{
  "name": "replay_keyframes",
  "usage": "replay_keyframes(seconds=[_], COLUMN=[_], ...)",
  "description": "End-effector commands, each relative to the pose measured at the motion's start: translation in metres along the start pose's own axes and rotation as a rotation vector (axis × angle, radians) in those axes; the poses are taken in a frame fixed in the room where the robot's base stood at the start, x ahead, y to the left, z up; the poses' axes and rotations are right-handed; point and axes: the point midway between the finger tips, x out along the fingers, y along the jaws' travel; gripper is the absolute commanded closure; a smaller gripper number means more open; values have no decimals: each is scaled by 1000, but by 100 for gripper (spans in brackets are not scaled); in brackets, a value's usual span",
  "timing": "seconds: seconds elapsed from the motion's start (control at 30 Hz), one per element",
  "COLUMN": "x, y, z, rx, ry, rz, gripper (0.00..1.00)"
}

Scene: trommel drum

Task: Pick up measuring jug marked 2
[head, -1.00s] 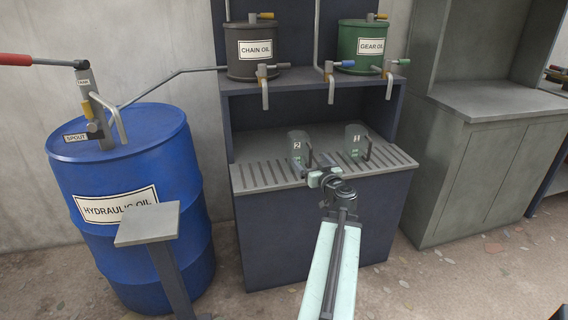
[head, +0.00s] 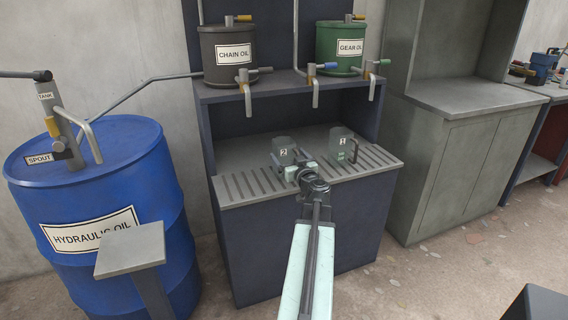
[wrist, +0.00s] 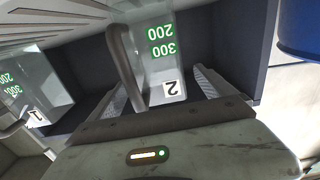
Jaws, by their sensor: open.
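Measuring jug 2 (head: 280,146) stands upright on the slatted shelf of the dark cabinet. In the wrist view it appears upside down, with its "2" label (wrist: 173,89), green 300 and 200 marks and grey handle (wrist: 124,62). My gripper (head: 294,171) is open at the near side of jug 2, in front of its lower part. In the wrist view my gripper's fingers (wrist: 166,88) are spread on both sides of the labelled part. Contact cannot be told. Measuring jug 1 (head: 341,142) stands to the right, and at the left in the wrist view (wrist: 38,95).
A blue hydraulic oil drum (head: 95,205) and small grey stand (head: 130,257) are at left. A grey cabinet (head: 452,165) stands at right.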

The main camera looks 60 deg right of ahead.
Motion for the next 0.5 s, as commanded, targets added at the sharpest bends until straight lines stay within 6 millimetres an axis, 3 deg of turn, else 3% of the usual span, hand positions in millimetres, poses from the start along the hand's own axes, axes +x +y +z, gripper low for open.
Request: replay_keyframes(seconds=[0.2, 0.4, 0.43, 0.5], x=[40, 40, 40, 40], y=[1, 0, 0, -1], z=[-1, -1, -1, -1], rx=[0, 0, 0, 0], ry=[0, 0, 0, 0], rz=[-3, -2, -2, -2], gripper=[6, 6, 9, 29])
